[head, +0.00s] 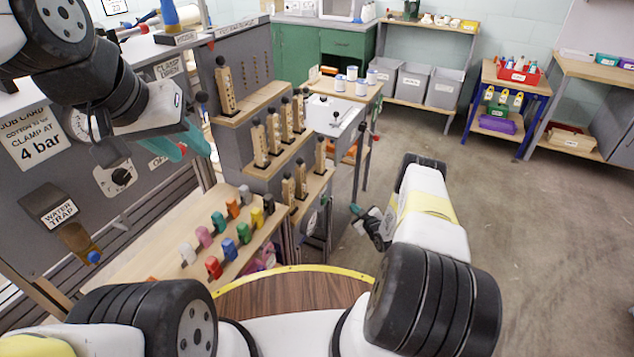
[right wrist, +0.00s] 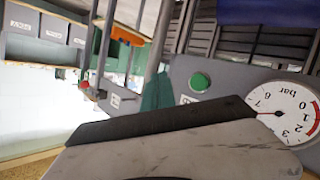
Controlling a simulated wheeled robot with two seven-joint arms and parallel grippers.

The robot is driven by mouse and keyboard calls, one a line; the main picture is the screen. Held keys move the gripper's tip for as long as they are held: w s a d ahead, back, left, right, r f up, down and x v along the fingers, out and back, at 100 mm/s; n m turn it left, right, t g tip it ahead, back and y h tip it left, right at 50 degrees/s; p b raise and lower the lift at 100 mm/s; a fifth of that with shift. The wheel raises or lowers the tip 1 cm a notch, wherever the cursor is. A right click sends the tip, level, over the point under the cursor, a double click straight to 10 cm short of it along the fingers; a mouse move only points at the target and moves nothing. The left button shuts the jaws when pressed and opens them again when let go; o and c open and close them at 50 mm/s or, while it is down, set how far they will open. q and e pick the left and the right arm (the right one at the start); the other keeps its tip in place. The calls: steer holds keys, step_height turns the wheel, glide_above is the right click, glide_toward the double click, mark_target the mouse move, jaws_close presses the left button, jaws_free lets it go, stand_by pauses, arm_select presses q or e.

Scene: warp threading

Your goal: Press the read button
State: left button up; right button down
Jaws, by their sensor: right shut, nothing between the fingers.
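A round green button (right wrist: 199,82) sits on a grey panel in the right wrist view. A small white label lies just below it, too small to read, so I cannot tell for sure that it is the read button. My right gripper (right wrist: 158,92) is shut and empty. Its teal fingertips appear just left of the button, and I cannot tell whether they touch the panel. In the head view the right gripper (head: 357,210) is beside the grey rack's lower right. My left gripper (head: 184,144), with two teal fingers apart, is at the left panel.
A bar gauge (right wrist: 290,113) is right of the green button. Wooden steps (head: 272,160) with upright pegs stand at centre. A board (head: 180,240) of coloured pegs lies below. The left panel (head: 60,170) carries a water trap (head: 62,216). Floor at right is clear.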

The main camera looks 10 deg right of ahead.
mark_target(324, 200)
steer(key=shift+s+a+f, duration=0.25)
steer(key=shift+s+f, duration=0.1)
steer(key=shift+f, duration=0.15)
steer(key=w+a, duration=0.5)
steer(key=a, duration=0.2)
steer(key=shift+a, duration=0.15)
stand_by(2.1)
steer(key=shift+w+a, duration=0.2)
steer(key=shift+a, duration=0.15)
steer(key=shift+w+a, duration=0.3)
steer(key=shift+a, duration=0.1)
stand_by(0.6)
stand_by(0.4)
steer(key=shift+s+d, duration=0.5)
steer(key=shift+d, duration=0.25)
